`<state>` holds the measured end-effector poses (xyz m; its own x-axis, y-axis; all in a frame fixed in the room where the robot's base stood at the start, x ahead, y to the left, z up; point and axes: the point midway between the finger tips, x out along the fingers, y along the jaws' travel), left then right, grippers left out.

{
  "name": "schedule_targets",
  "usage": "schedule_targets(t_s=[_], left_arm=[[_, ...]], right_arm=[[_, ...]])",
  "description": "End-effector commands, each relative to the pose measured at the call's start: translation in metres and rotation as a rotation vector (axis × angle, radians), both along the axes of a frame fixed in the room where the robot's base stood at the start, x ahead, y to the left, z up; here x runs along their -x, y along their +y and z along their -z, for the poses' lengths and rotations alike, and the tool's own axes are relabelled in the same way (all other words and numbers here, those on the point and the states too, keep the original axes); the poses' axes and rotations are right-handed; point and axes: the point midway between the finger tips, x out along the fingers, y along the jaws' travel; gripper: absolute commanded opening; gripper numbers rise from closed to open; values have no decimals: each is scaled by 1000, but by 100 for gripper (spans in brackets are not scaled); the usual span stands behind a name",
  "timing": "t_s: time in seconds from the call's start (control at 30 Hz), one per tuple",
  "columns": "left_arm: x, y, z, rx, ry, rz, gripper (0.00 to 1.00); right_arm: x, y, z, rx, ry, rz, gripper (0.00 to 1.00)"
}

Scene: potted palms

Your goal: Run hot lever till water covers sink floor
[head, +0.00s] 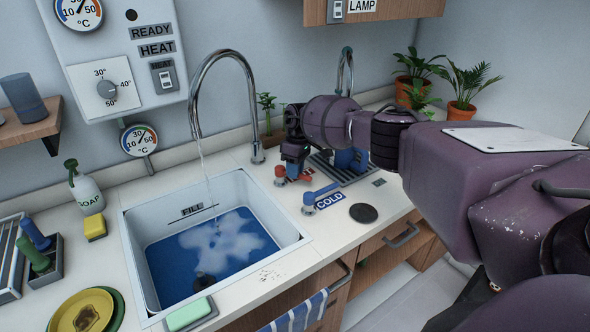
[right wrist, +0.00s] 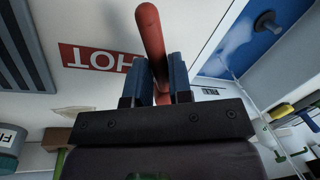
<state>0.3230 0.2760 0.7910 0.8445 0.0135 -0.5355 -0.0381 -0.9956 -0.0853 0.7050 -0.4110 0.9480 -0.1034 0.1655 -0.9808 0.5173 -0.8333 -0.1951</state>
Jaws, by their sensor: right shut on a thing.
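My right gripper (head: 294,166) is at the red hot lever (head: 281,178) behind the sink's right edge. In the right wrist view its two blue fingers (right wrist: 160,82) are shut on the red lever (right wrist: 150,32), beside the red HOT label (right wrist: 100,58). A thin stream of water (head: 207,178) falls from the tall curved tap (head: 193,92) into the white sink (head: 292,236). I cannot tell how much of the floor is covered. My left gripper is out of view.
A blue lever (head: 322,195) with a COLD label (head: 330,201) stands right of the sink. A soap bottle (head: 86,187) and yellow sponge (head: 95,227) are to the left. A green sponge (head: 189,314) lies at the front. Potted palms (head: 464,85) stand behind my arm.

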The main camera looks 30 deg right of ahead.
Motion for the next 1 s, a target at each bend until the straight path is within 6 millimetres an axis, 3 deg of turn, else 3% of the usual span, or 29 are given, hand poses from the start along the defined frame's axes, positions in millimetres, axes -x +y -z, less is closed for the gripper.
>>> schedule_targets(t_s=[0.03, 0.07, 0.2, 0.57, 1.0], left_arm=[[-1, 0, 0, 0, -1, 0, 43], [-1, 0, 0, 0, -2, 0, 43], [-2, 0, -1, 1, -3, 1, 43], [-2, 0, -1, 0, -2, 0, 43], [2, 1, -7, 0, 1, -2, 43]], right_arm=[[-1, 0, -1, -1, -3, 1, 0], [-1, 0, -1, -1, -3, 1, 23], [-1, 0, -1, 0, -2, -1, 44], [-1, -1, -5, 0, -2, -1, 45], [-8, -12, -74, 0, -4, 0, 45]])
